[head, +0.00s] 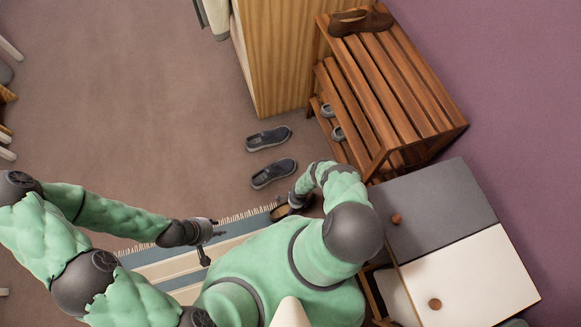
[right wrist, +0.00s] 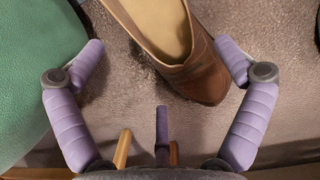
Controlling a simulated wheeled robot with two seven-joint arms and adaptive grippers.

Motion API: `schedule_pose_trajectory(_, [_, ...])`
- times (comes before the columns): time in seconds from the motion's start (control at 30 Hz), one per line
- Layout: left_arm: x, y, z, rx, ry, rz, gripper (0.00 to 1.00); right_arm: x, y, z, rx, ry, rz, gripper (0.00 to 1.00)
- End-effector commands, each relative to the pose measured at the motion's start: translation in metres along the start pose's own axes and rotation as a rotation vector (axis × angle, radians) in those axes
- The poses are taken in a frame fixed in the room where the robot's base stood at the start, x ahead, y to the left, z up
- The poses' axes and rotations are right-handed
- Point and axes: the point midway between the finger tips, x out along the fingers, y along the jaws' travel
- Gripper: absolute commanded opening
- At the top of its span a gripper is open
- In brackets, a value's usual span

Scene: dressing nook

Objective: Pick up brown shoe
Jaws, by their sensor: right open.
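The brown shoe (right wrist: 200,78) lies on the carpet in the right wrist view, its toe towards my palm and its far end cut off by the top edge. My right gripper (right wrist: 162,58) is open around the toe end; the right fingertip is close beside the shoe, and a wider gap shows on the left. I cannot tell whether they touch. In the head view the brown shoe (head: 280,212) shows only partly, beside my right forearm, which hides much of that gripper. My left gripper (head: 208,240) is open and empty above the striped rug.
Two dark slip-on shoes (head: 270,155) lie on the carpet beyond the brown one. A slatted wooden shoe rack (head: 395,85) and a grey-and-white cabinet (head: 440,210) stand at the right. A striped rug (head: 165,268) lies under my arms.

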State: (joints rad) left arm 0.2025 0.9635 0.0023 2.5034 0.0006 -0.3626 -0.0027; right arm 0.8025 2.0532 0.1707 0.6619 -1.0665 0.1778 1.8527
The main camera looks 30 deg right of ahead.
Motion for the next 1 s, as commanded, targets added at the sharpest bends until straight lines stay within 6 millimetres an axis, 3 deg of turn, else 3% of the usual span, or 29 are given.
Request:
schedule_pose_trajectory(0.03, [0.01, -0.004, 0.0, 0.0, 0.0, 0.0, 0.35, 0.011, -0.001, 0.0, 0.0, 0.001, -0.001, 1.0])
schedule_pose_trajectory(0.2, [0.023, -0.008, -0.001, 0.0, 0.0, 0.0, 0.35, 0.026, 0.0, 0.0, 0.0, 0.0, -0.001, 1.0])
schedule_pose_trajectory(0.6, [0.026, -0.009, -0.001, 0.0, 0.0, 0.0, 0.35, 0.03, -0.001, 0.0, 0.001, 0.001, -0.001, 1.0])
schedule_pose_trajectory(0.63, [0.026, -0.009, -0.001, 0.0, 0.0, 0.0, 0.35, 0.03, -0.001, 0.0, 0.001, 0.001, -0.001, 0.97])
schedule_pose_trajectory(0.9, [0.026, -0.009, -0.001, 0.0, 0.0, 0.0, 0.35, 0.03, 0.001, 0.001, 0.002, 0.0, 0.002, 0.24])
schedule_pose_trajectory(1.0, [0.026, -0.009, -0.001, 0.0, 0.0, 0.0, 0.35, 0.031, 0.002, 0.001, 0.001, 0.0, 0.003, 0.23])
